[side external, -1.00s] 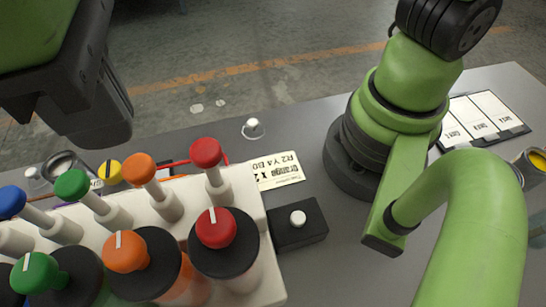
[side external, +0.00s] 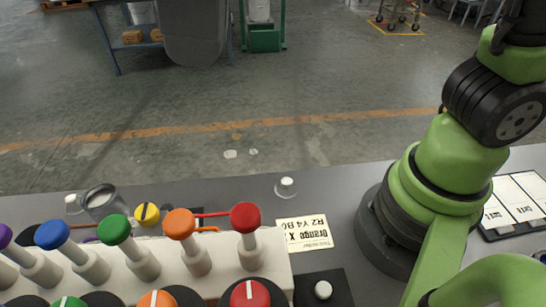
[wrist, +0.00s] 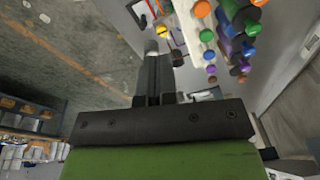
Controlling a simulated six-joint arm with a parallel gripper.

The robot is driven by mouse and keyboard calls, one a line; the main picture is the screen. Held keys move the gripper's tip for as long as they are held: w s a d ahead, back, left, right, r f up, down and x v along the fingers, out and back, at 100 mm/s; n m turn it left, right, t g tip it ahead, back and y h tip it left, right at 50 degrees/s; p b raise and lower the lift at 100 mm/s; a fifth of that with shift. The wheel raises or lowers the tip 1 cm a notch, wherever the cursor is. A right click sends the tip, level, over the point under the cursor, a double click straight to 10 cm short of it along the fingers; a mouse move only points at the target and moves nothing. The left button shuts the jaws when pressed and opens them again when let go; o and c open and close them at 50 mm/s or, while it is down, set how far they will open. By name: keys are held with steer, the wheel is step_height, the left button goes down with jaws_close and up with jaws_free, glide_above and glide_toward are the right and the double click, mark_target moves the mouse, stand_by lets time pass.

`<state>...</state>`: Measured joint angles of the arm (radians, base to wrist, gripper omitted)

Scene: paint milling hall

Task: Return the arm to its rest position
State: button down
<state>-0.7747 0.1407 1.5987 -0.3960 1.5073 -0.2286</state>
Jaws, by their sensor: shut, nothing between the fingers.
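My gripper (wrist: 157,60) shows in the wrist view as dark fingers closed together, with nothing held between them. It is apart from the things on the bench, with the rack of coloured knobs to the right of its fingers in that view. In the side external view my green arm stands at the right on its dark round base, and its gripper end is out of the picture.
The grey bench (side external: 345,185) carries a white rack (side external: 215,285) with several coloured knobs (side external: 245,217). Near it are a printed card (side external: 304,234), a black box with a white button (side external: 323,290), a glass jar (side external: 103,203) and a panel of white cards (side external: 515,205). Open floor lies behind.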

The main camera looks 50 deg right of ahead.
steer(key=s+d+m+t, duration=0.2)
steer(key=d+m, duration=0.3)
steer(key=d, duration=0.4)
steer(key=s+d+f+m+t, duration=0.1)
steer(key=s+d+m+t, duration=0.2)
steer(key=d, duration=0.5)
steer(key=m+t, duration=0.1)
steer(key=m, duration=0.1)
steer(key=shift+s+d+f+m+y, duration=0.3)
steer(key=shift+s+d, duration=0.05)
steer(key=shift+d, duration=0.05)
stand_by(1.0)
